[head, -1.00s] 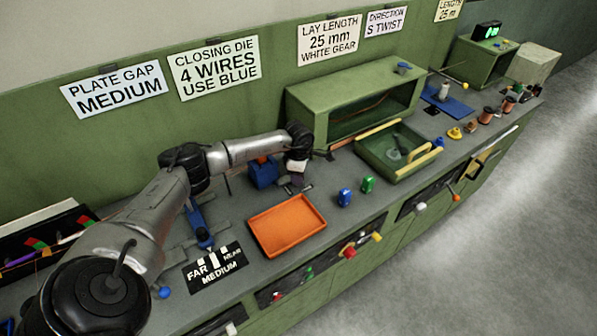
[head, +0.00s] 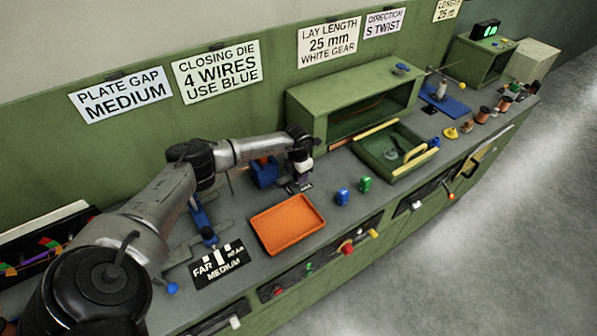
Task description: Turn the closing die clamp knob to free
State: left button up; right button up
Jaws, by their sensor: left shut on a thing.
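My left gripper (head: 302,182) points down at the bench, just right of the blue die block (head: 264,173). It is shut over a small dark label plate (head: 291,188) with pale marks. The closing die clamp knob is hidden by the fingers, which appear to be closed around it; I cannot read its setting. An orange part (head: 263,160) shows at the top of the blue block. My right gripper is not in view.
An orange tray (head: 262,241) lies in front of the gripper. A blue die (head: 342,197) and a green die (head: 365,184) stand to the right. A green cabinet (head: 350,88) stands behind, with a green tray (head: 372,160) before it. Signs hang on the wall.

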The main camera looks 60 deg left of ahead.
pick_arm(q)
jog(key=shift+r+n, duration=0.15)
jog(key=shift+n, duration=0.45)
jog(key=shift+n+p, duration=0.3)
jog(key=shift+p, duration=0.05)
jog(key=o, duration=0.9)
notch_tip(320, 180, up, 14)
jog(key=shift+f+p, duration=0.2)
jog(key=shift+p, duration=0.1)
dwell(0.4)
